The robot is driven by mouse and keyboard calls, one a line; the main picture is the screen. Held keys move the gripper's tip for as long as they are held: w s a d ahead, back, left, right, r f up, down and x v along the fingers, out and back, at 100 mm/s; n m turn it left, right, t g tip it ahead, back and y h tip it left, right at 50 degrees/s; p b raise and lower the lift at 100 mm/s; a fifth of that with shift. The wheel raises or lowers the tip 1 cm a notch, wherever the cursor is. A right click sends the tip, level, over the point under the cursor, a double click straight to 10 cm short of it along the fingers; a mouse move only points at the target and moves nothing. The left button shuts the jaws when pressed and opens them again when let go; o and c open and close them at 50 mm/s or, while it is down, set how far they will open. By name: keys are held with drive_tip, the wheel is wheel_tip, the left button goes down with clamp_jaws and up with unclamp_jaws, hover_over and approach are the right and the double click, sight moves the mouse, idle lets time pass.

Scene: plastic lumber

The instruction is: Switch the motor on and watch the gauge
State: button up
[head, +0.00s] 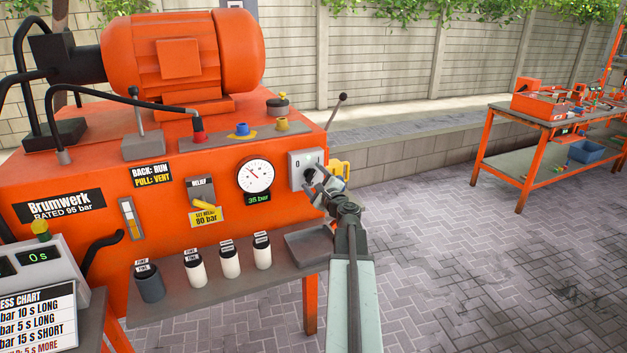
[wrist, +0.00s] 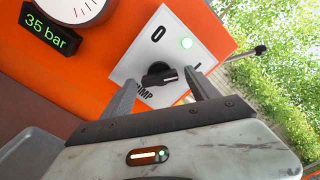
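The motor switch is a white plate (head: 296,160) with a black rotary knob (wrist: 158,76), on the front of the orange machine. The orange motor (head: 182,60) sits on top.
A yellow relief lever (head: 205,204) is left of the gauge, by a label saying 80 bar. Several capped cups (head: 197,269) stand on the shelf below. A timer (head: 36,263) shows 0 s at lower left. Paved floor is clear at right, before an orange workbench (head: 490,140).

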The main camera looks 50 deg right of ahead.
drive_tip(key=v, duration=0.7)
drive_tip(key=shift+s+a, duration=0.15)
drive_tip(key=shift+s, duration=0.2)
